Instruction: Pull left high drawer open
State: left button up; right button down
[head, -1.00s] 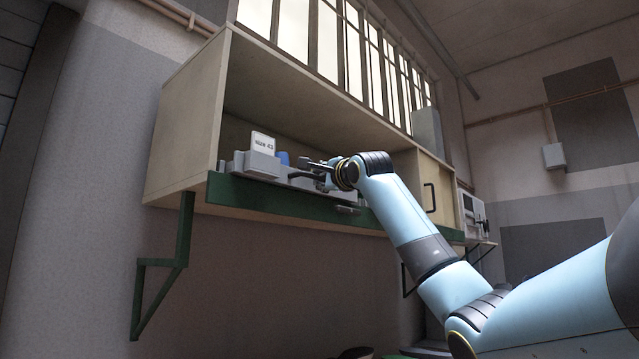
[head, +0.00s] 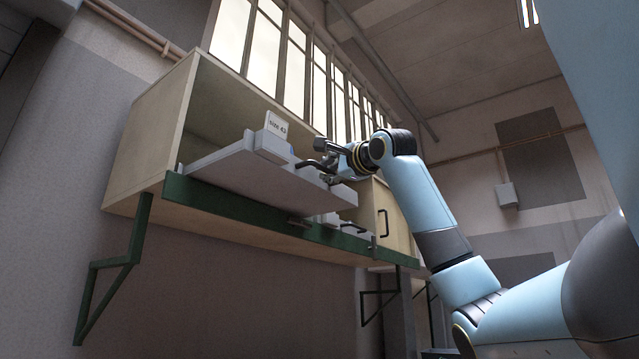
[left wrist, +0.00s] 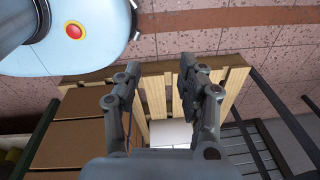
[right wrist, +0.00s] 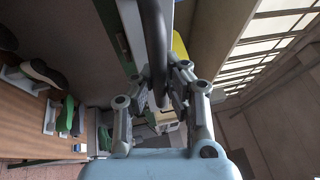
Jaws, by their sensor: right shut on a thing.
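The left high drawer (head: 235,172) is a pale grey drawer in the wall cabinet. In the head view it stands out past the green front rail, with its underside showing. A "size 43" label (head: 277,123) stands on a grey block at its front. My right gripper (head: 328,163) is at the right end of the drawer. In the right wrist view it is shut on a dark curved handle (right wrist: 157,45). My left gripper (left wrist: 158,75) is open and empty, above a wooden pallet; it is outside the head view.
The cabinet (head: 150,150) has a green rail (head: 230,207) and green brackets (head: 110,265). A lower black handle (head: 352,228) and a cabinet door (head: 395,235) are to the right.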

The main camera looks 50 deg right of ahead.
jog(key=shift+f, duration=0.15)
jog(key=c, duration=1.3)
grip_release()
jog(key=shift+w, duration=0.15)
jog(key=shift+c, duration=0.2)
pick_arm(q)
jog(key=shift+s+f, duration=0.1)
jog(key=shift+s, duration=0.35)
pick_arm(e)
jog(key=shift+s, duration=0.2)
jog(key=v, duration=0.6)
jog(key=shift+s+d, duration=0.15)
jog(key=shift+s, duration=0.05)
jog(key=shift+s+a, duration=0.4)
jog(key=shift+a, duration=0.05)
jog(key=shift+f, duration=0.1)
